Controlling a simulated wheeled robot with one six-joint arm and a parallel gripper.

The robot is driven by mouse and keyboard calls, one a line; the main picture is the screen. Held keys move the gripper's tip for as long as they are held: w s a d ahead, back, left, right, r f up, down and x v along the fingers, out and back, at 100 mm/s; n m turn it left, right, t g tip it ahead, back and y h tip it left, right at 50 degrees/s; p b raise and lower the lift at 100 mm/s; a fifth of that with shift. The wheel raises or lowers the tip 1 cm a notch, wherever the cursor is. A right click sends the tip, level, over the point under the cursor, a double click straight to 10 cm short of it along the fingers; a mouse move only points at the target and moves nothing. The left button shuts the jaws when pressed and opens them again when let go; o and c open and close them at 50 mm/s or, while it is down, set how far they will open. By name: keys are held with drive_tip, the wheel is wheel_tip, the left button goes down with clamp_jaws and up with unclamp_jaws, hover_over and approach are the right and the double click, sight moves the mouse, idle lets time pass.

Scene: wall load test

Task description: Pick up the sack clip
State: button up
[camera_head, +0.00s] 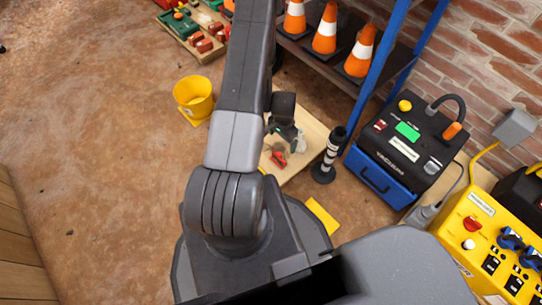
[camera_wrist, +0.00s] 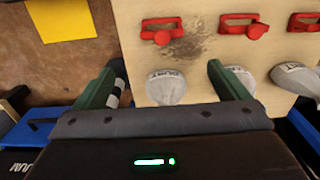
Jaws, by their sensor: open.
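Three red clip-like pieces lie on a pale wooden board (camera_wrist: 200,62) in the wrist view: a left one (camera_wrist: 160,32), a middle one (camera_wrist: 245,26) and a right one (camera_wrist: 304,22), cut off by the frame edge. I cannot tell for certain which is the sack clip. Below them are grey-white sacks with printed labels: left (camera_wrist: 166,88), middle (camera_wrist: 240,78), right (camera_wrist: 296,77). My gripper (camera_wrist: 165,68) is open and empty, its green-dark fingers either side of the left sack, short of the left red piece. In the head view my gripper (camera_head: 286,130) is above the board, near a red piece (camera_head: 278,158).
A black-and-white striped post (camera_head: 328,157) stands right of the board. A blue-framed shelf (camera_head: 372,60) with orange cones is behind it. A black-and-blue machine (camera_head: 405,148) and yellow control box (camera_head: 485,235) stand right.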

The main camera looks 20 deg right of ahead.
sight(279, 157)
wheel_tip(279, 157, down, 9)
drive_tip(key=shift+f+b, duration=0.15)
drive_tip(key=shift+b, duration=0.95)
drive_tip(key=f, duration=0.1)
drive_tip(key=f+b, duration=0.1)
drive_tip(key=f, duration=0.1)
drive_tip(key=f+b, duration=0.1)
drive_tip(key=f, duration=0.1)
drive_tip(key=shift+w+a+f, duration=0.1)
drive_tip(key=shift+a+f, duration=0.05)
drive_tip(key=shift+a, duration=0.15)
drive_tip(key=c, duration=1)
drive_tip(key=shift+c, duration=0.2)
